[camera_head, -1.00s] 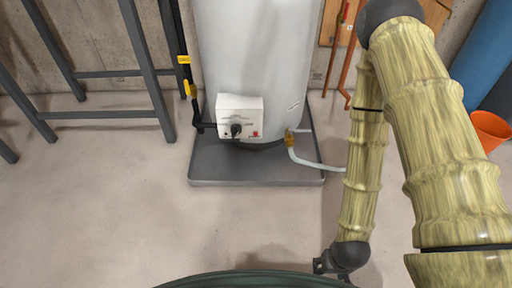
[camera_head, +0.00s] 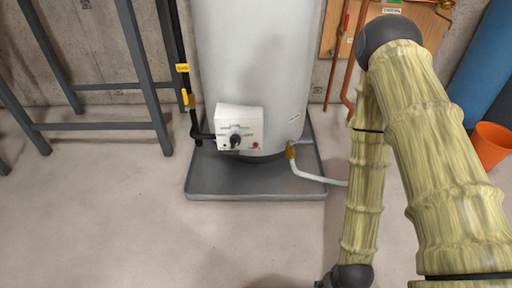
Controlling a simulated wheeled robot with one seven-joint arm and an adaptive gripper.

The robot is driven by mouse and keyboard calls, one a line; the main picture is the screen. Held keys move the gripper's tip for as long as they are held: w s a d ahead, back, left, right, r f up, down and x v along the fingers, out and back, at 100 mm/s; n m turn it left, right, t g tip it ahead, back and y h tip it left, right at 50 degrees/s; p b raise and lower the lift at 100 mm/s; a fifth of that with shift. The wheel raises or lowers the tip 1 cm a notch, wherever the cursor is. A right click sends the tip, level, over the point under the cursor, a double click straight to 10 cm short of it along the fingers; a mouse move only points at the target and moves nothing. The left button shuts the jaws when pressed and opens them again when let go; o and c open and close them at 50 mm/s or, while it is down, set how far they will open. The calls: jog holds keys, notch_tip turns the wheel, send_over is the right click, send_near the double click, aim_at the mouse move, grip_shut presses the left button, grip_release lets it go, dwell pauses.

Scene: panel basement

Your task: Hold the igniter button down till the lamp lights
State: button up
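A white control box (camera_head: 239,128) is mounted low on the front of a pale grey water heater (camera_head: 250,60). A dark knob (camera_head: 235,140) sits at the middle of its face. A small red spot (camera_head: 256,145) is at the box's lower right; it may be the igniter button, but its shape is too small to tell. I cannot make out the lamp or whether it is lit. My arm runs down the right side, with a dark wrist joint at the bottom edge, well apart from the box. My gripper is out of the picture.
The heater stands in a dark grey drip pan (camera_head: 255,194). A pale hose (camera_head: 318,178) runs right from a brass valve (camera_head: 291,152). A grey metal frame (camera_head: 150,90) is at left, an orange bucket (camera_head: 490,144) at right. The floor in front of the pan is clear.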

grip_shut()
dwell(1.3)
